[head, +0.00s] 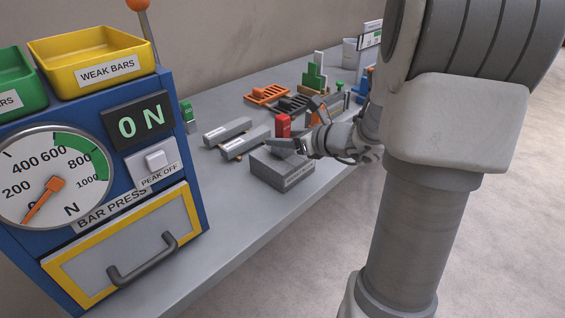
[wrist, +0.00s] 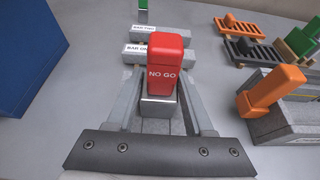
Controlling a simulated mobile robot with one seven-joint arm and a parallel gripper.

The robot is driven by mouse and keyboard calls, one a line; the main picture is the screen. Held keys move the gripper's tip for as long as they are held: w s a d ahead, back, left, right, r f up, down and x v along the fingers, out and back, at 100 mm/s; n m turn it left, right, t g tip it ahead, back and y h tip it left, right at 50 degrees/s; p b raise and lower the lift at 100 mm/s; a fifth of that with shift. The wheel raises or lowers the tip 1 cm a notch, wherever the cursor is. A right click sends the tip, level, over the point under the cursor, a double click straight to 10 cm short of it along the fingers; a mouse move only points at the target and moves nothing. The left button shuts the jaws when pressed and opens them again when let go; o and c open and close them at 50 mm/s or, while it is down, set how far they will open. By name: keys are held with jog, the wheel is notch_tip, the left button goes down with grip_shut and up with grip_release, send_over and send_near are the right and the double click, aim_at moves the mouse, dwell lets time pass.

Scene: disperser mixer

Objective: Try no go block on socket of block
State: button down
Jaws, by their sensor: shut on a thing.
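My gripper (head: 288,143) is shut on the red no go block (head: 283,125), between its two fingers. In the wrist view my gripper (wrist: 158,88) has one finger on each side of the red no go block (wrist: 164,66), which reads NO GO. A grey metal part of it shows below the red.
Two labelled grey bars (head: 235,136) lie behind the block. An orange handle-like piece (wrist: 272,90) stands to the right in the wrist view. Orange and dark racks (head: 267,93) lie farther back. The blue bar press (head: 110,170) stands at left, with clear bench before it.

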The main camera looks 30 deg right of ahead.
aim_at(282, 116)
jog(key=shift+r, duration=0.15)
notch_tip(282, 116, up, 7)
jog(key=p, duration=0.5)
jog(key=shift+p, duration=0.4)
